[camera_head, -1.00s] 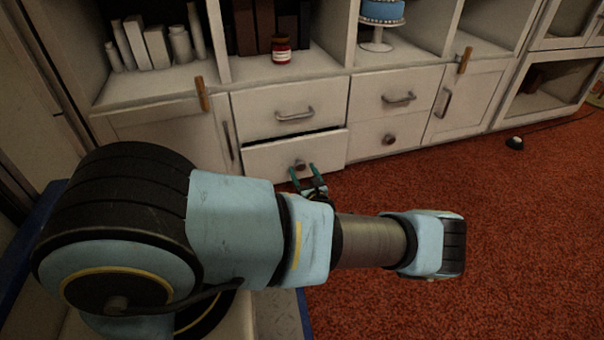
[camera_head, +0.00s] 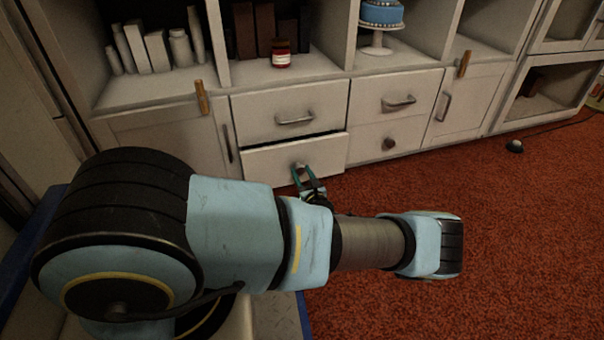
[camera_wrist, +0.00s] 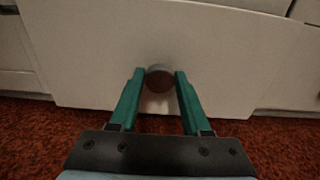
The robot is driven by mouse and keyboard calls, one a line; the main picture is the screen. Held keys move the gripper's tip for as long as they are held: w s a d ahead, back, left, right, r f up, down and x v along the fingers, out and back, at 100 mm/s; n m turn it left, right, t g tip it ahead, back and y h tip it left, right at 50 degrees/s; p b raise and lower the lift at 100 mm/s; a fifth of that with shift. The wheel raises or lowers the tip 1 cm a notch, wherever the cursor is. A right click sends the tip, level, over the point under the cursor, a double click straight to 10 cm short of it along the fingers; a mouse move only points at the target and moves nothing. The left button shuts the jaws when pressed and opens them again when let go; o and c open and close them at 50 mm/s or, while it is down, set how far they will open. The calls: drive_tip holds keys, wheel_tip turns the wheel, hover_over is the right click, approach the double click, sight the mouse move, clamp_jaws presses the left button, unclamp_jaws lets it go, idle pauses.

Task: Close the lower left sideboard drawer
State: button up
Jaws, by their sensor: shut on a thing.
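The lower left sideboard drawer (camera_head: 270,164) is white and stands slightly open, with a dark gap along its top edge. Its front fills much of the wrist view (camera_wrist: 95,60). Its round knob (camera_wrist: 159,78) is between the green fingertips of my gripper (camera_wrist: 159,73). In the head view my gripper (camera_head: 302,170) is at the drawer front, shut on the knob, which is partly hidden by the fingers there.
The closed upper left drawer (camera_head: 290,108) with a bar handle is directly above. Two right drawers (camera_head: 385,120) are closed beside it. A red-lidded jar (camera_head: 281,54) and a blue cake (camera_head: 382,12) on a stand sit on shelves above.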

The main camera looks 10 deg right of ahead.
clamp_jaws()
idle(0.6)
drive_tip(key=shift+w+a+p, duration=0.15)
drive_tip(key=shift+w+p, duration=0.1)
drive_tip(key=shift+w, duration=0.75)
drive_tip(key=shift+w+a+p, duration=0.1)
drive_tip(key=shift+w+p, duration=0.1)
drive_tip(key=shift+w, duration=0.8)
drive_tip(key=o, duration=1)
unclamp_jaws()
drive_tip(key=shift+o, duration=0.2)
drive_tip(key=s+d+p, duration=0.1)
drive_tip(key=s+p, duration=0.3)
drive_tip(key=s, duration=0.6)
drive_tip(key=shift+s+d, duration=0.15)
drive_tip(key=shift+s, duration=0.15)
